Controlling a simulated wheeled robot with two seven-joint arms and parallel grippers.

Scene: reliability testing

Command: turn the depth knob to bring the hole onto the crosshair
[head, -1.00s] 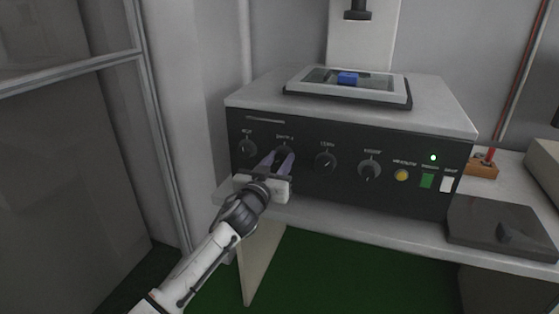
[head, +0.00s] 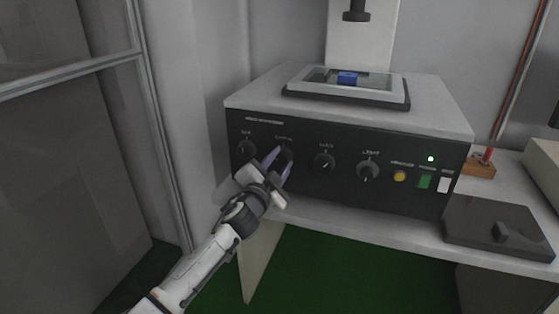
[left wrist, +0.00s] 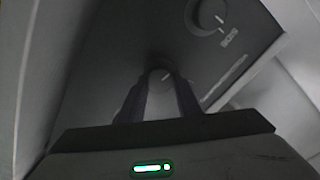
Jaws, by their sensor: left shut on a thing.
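My left gripper (head: 280,158) is shut on the second knob from the left (head: 286,153) on the dark front panel of the machine. Its label is too small to read, so I cannot tell by name whether it is the depth knob. A blue block (head: 347,78) lies on the framed stage (head: 303,92) on top. No hole or crosshair can be made out. My right gripper is not in view.
Other knobs sit close by: a leftmost one (head: 246,149), a third (head: 324,163) and a fourth (head: 368,171). A dark slab (head: 480,222) lies on the bench.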

